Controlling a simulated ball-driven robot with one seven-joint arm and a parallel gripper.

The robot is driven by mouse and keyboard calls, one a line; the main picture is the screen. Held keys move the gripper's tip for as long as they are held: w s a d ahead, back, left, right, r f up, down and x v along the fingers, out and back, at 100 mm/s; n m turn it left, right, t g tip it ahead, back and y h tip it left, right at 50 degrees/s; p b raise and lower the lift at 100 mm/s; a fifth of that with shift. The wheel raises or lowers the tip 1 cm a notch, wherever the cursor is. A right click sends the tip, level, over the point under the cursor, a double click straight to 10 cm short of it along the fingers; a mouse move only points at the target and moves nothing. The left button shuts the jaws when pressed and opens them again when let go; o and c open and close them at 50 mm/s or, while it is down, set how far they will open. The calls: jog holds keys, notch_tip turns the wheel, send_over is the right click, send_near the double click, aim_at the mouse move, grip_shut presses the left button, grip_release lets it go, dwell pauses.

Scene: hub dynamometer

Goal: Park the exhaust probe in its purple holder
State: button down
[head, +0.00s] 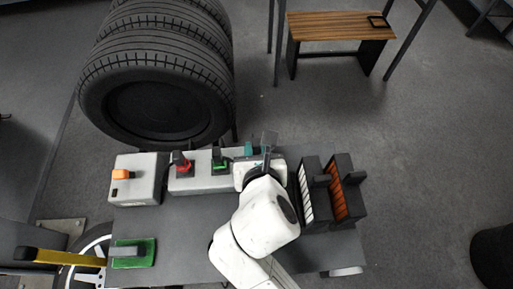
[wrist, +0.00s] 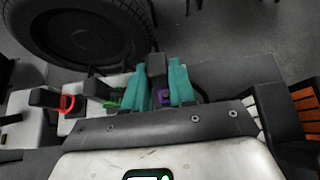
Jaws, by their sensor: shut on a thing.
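My gripper (head: 259,152) is over the right end of the grey-white holder block in the head view. In the wrist view its two teal fingers (wrist: 165,85) stand close together around a dark upright piece, the exhaust probe (wrist: 157,65). The probe's grey top also shows in the head view (head: 269,139). The purple holder (wrist: 163,98) shows as a small patch between and below the fingers. The probe's lower end is hidden, so I cannot tell whether it is inside the holder. My arm hides the purple holder in the head view.
Left of my gripper, dark-handled tools stand in a red holder (head: 183,168) and a green holder (head: 219,164). A grey box with an orange knob (head: 122,174) is further left. Two dark racks (head: 340,190) stand close on the right. Large tyres (head: 160,90) rise behind.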

jog(key=shift+f, duration=1.05)
dwell(0.6)
jog(key=shift+f, duration=0.35)
jog(key=c, duration=0.8)
grip_release()
jog(key=shift+r, duration=0.1)
jog(key=shift+c, duration=0.2)
jog(key=shift+s, duration=0.1)
jog(key=v, duration=1)
jog(key=shift+s+r, duration=0.2)
jog(key=shift+s, duration=0.05)
